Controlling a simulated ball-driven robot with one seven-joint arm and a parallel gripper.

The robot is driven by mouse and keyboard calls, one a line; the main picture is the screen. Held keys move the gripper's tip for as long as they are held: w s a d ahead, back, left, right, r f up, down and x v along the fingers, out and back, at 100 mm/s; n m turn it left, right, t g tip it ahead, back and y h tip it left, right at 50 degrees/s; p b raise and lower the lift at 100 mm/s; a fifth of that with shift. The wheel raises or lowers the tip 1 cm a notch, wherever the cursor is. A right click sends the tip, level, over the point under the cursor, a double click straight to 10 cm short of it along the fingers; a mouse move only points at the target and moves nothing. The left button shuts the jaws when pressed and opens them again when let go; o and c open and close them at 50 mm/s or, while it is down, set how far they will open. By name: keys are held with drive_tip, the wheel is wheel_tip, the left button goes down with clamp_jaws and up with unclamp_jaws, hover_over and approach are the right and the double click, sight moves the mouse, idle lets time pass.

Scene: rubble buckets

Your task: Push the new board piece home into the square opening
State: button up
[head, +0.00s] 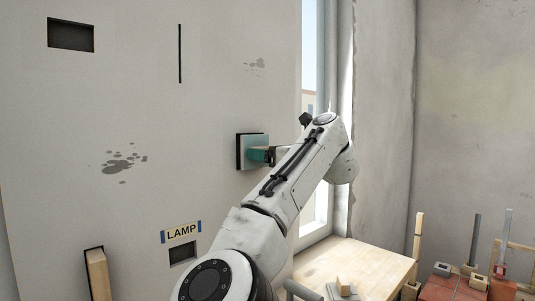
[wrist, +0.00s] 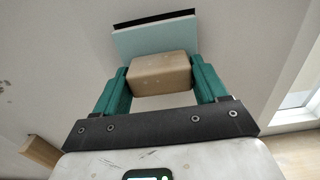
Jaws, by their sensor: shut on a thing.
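The new board piece (head: 252,142) is a pale blue-green square in front of the wall. In the wrist view the board piece (wrist: 155,38) has a tan wooden block (wrist: 160,75) on its near face, like a handle. My gripper (wrist: 162,82) is shut on this block, with a teal finger on each side. In the head view my gripper (head: 263,155) is partly hidden by my arm. The square opening (head: 239,151) shows as a dark strip along the board's left and top edges. The wrist view also shows a dark strip beyond the board. How deep the board sits, I cannot tell.
The wall has a dark rectangular opening (head: 71,35), a narrow slot (head: 180,53) and a LAMP label (head: 181,232) above another opening (head: 182,252). A wooden stud (head: 98,274) stands lower left. A window (head: 314,200) and a wooden table (head: 365,266) are at right.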

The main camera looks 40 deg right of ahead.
drive_tip(key=shift+w+r, duration=0.1)
drive_tip(key=shift+w, duration=0.15)
drive_tip(key=shift+w+p, duration=0.35)
drive_tip(key=shift+p, duration=0.05)
drive_tip(key=shift+w+p, duration=0.65)
drive_tip(key=shift+w, duration=0.15)
drive_tip(key=o, duration=1.3)
drive_tip(key=shift+c, duration=0.2)
drive_tip(key=shift+s, duration=0.1)
drive_tip(key=shift+s+b, duration=0.3)
drive_tip(key=shift+s, duration=0.95)
drive_tip(key=s, duration=0.6)
drive_tip(key=shift+s+b, duration=0.15)
drive_tip(key=shift+b, duration=0.15)
